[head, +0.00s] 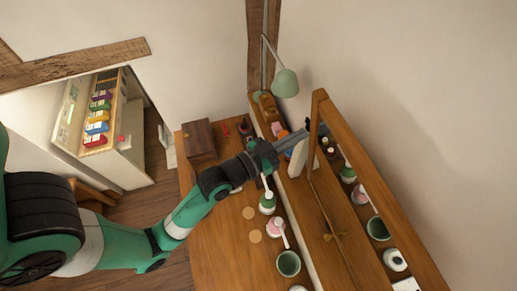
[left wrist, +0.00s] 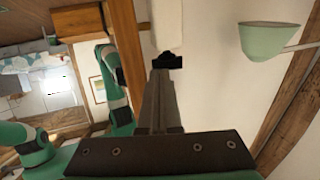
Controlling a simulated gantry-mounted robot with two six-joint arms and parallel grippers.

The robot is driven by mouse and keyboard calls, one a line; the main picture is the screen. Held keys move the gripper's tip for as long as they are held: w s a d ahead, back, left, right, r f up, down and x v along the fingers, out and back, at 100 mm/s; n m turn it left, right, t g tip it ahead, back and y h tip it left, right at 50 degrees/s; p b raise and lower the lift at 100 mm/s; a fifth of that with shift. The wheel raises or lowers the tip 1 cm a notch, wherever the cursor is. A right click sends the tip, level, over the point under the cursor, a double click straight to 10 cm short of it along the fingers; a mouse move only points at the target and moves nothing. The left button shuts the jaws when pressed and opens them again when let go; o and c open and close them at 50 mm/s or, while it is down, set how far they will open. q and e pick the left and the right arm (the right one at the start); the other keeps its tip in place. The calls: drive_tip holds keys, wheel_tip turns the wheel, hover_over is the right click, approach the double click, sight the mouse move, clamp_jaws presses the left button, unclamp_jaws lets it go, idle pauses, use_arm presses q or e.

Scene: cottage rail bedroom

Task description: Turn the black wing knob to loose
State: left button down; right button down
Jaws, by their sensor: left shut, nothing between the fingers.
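The black wing knob (left wrist: 168,61) shows in the left wrist view as a small dark shape just beyond my fingertips, beside the wooden mirror frame (left wrist: 126,55). Its wing angle is not clear. My left gripper (left wrist: 160,73) is shut and empty, with its fingers pointing at the knob and overlapping its lower edge in the picture. I cannot tell whether they touch. In the head view my left gripper (head: 303,131) reaches to the left post of the mirror frame (head: 315,108). The knob is not clearly visible there. My right gripper is not in view.
A green lamp (head: 286,83) hangs above the gripper and also shows in the left wrist view (left wrist: 268,40). A wooden box (head: 199,140) and a green cup (head: 288,263) stand on the wooden desk (head: 212,250). The mirror reflects several desk items.

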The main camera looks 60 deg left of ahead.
use_arm(q)
drive_tip(key=s, duration=1.2)
drive_tip(key=shift+d, duration=0.4)
